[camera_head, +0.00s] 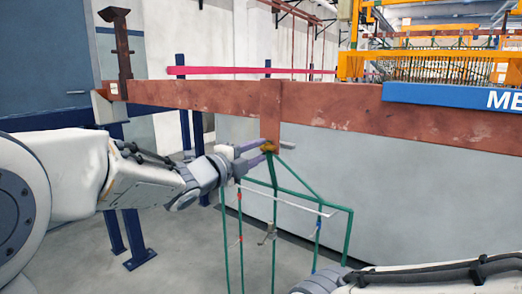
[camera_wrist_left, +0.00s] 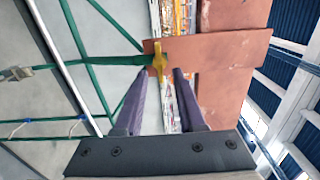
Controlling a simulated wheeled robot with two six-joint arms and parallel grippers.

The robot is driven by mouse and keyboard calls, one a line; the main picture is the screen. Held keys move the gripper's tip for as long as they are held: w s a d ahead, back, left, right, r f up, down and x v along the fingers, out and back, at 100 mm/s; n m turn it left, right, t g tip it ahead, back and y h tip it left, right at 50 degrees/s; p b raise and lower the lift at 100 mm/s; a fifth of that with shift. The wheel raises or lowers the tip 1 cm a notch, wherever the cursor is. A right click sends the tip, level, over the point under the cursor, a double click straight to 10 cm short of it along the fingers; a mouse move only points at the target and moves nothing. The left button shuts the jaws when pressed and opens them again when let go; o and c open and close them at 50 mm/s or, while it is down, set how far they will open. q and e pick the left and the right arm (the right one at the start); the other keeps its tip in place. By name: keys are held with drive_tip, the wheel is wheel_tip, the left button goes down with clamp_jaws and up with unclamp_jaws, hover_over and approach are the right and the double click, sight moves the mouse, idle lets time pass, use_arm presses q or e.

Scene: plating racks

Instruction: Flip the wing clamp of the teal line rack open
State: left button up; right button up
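The teal line rack (camera_head: 348,238) is a thin green wire frame hanging from a rust-red bar by a short upright plate. Its yellow wing clamp (camera_head: 268,147) sits at the plate's lower end; in the left wrist view the clamp (camera_wrist_left: 158,57) shows where the green rod meets the plate. My left gripper (camera_head: 255,153) reaches the clamp from the left. In the left wrist view its two purple fingers (camera_wrist_left: 159,76) are apart, one on each side of the clamp's near end. I cannot tell whether they touch it. My right arm shows at lower right, its fingers out of view.
The long rust-red bar (camera_head: 350,108) crosses the view just above my left gripper. A blue sign (camera_head: 450,97) hangs on it at right. Rack wires spread below the clamp, near my right arm. Blue posts (camera_head: 133,235) stand at left.

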use_arm(q)
drive_tip(key=v, duration=0.8)
drive_tip(key=shift+p, duration=0.35)
drive_tip(key=shift+s+a, duration=0.1)
drive_tip(key=s+d+f+n+g+y, duration=0.1)
drive_tip(key=s+f+n+g+y, duration=0.25)
drive_tip(key=f+n, duration=0.35)
drive_tip(key=s+f+n+g+y, duration=0.2)
drive_tip(key=s+f+n+y, duration=0.25)
drive_tip(key=f, duration=0.35)
drive_tip(key=s+f+n+g+y, duration=0.1)
drive_tip(key=s+f+n+g, duration=0.3)
drive_tip(key=s, duration=0.8)
drive_tip(key=s+f+n+g+y, duration=0.1)
drive_tip(key=s+f+n+g, duration=0.35)
drive_tip(key=s, duration=0.65)
wheel_tip(320, 180, up, 28)
drive_tip(key=m+p, duration=0.1)
drive_tip(key=p, duration=2.9)
drive_tip(key=shift+w+m+g, duration=0.25)
drive_tip(key=shift+m+g, duration=0.05)
drive_tip(key=shift+m, duration=0.1)
drive_tip(key=shift+a, duration=0.1)
